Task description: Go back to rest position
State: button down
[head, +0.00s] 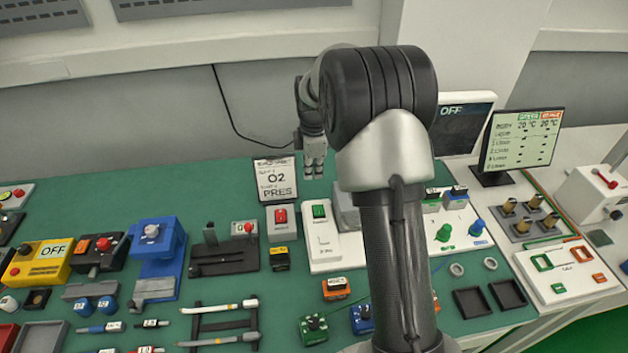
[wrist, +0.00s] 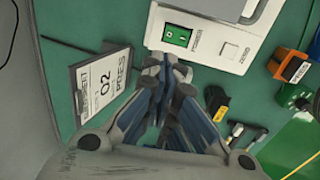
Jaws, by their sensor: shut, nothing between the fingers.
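My gripper (head: 314,165) hangs from my raised arm above the back of the green table, just right of the O2 PRES sign in the head view. In the wrist view my gripper (wrist: 168,70) has its fingertips together with nothing between them. The O2 PRES sign (wrist: 97,85) lies to its left there, and the white unit (wrist: 215,35) with a green switch lies beyond the fingertips. The fingers are apart from both as far as the views show. My arm hides part of the table's middle in the head view.
The white unit (head: 322,240) and the O2 PRES sign (head: 275,180) stand below my gripper. A monitor (head: 522,138) and an OFF screen (head: 462,125) stand at the back right. Blue, yellow and black devices crowd the left. A pen rack (head: 222,325) lies at the front.

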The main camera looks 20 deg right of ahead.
jog(key=shift+r, duration=0.55)
jog(key=s+a+r+m+t, duration=0.1)
jog(key=s+a+r+m, duration=0.25)
jog(key=s+r, duration=0.4)
jog(key=s+a+r+m+t, duration=0.1)
jog(key=s+a+r+m, duration=0.2)
jog(key=s+a+r, duration=0.35)
jog(key=s+a+m+t, duration=0.1)
jog(key=s+a+m, duration=0.2)
jog(key=s+m, duration=0.5)
jog(key=s, duration=1.2)
jog(key=shift+s+r+b, duration=0.2)
jog(key=shift+s+b, duration=0.1)
jog(key=shift+m, duration=0.25)
